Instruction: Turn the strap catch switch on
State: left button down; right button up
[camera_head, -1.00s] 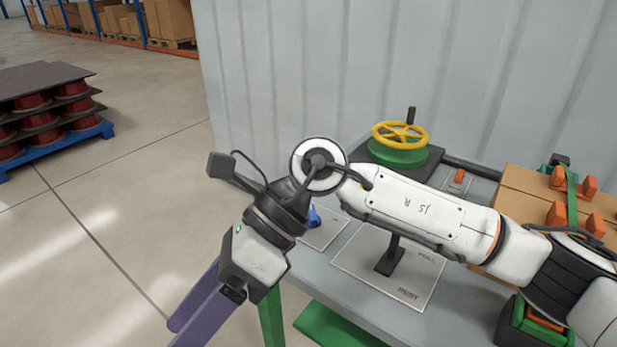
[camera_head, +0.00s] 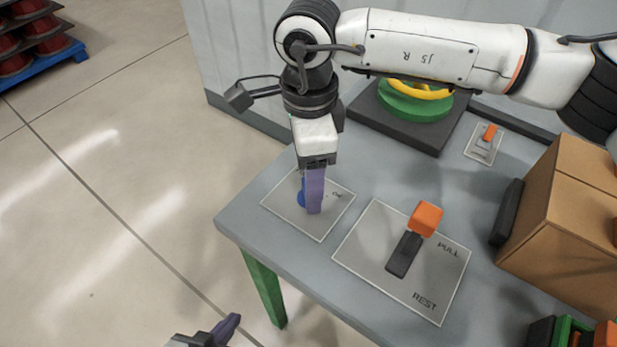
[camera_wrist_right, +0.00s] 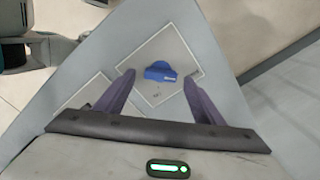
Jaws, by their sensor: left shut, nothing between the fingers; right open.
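A blue knob (camera_head: 300,196) sits on a small light plate (camera_head: 278,205) at the table's near left corner. The plate bears small lettering, perhaps "ON". My right gripper (camera_head: 314,211) points down over this plate, its purple fingers partly hiding the knob. In the right wrist view the blue knob (camera_wrist_right: 160,71) shows between the tips of the spread fingers of my right gripper (camera_wrist_right: 159,84). I cannot tell whether they touch it. My left gripper (camera_head: 228,327) is shut and empty at the bottom edge, beside the table.
An orange-tipped lever (camera_head: 425,219) stands on a plate marked PULL and REST. Behind are a yellow and green handwheel (camera_head: 415,103) and a small orange switch (camera_head: 489,132). A cardboard box (camera_head: 565,225) stands right.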

jog(key=shift+f, duration=0.9)
pick_arm(q)
jog(key=shift+w+a+r, duration=0.2)
jog(key=shift+w+r, duration=0.05)
jog(key=shift+w, duration=0.25)
pick_arm(e)
jog(key=shift+f, duration=0.2)
